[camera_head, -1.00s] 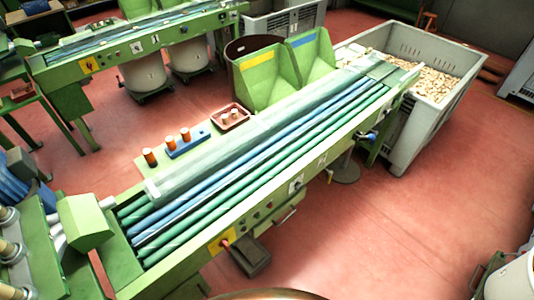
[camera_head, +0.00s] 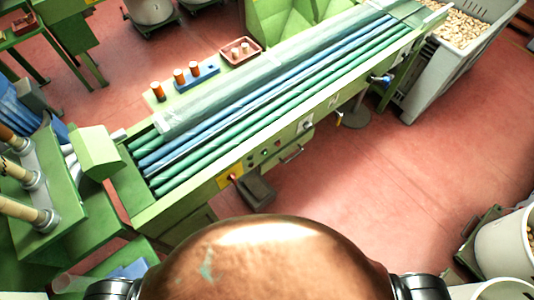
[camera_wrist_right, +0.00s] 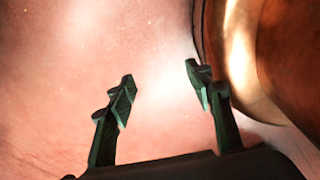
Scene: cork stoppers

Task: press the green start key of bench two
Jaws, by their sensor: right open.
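The near green bench (camera_head: 150,215) runs diagonally across the head view, with blue and green rollers on top. Its front panel carries a row of small round keys (camera_head: 264,155), too small to tell the green start key surely. A yellow plate (camera_head: 224,182) with a red knob (camera_head: 233,177) sits left of them. My left gripper is not in view.
A dark box (camera_head: 258,190) juts out below the panel. A grey crate of corks (camera_head: 410,92) stands at the bench's far end. White bins (camera_head: 510,245) stand at the lower right. The red floor (camera_head: 370,175) in front of the bench is largely clear.

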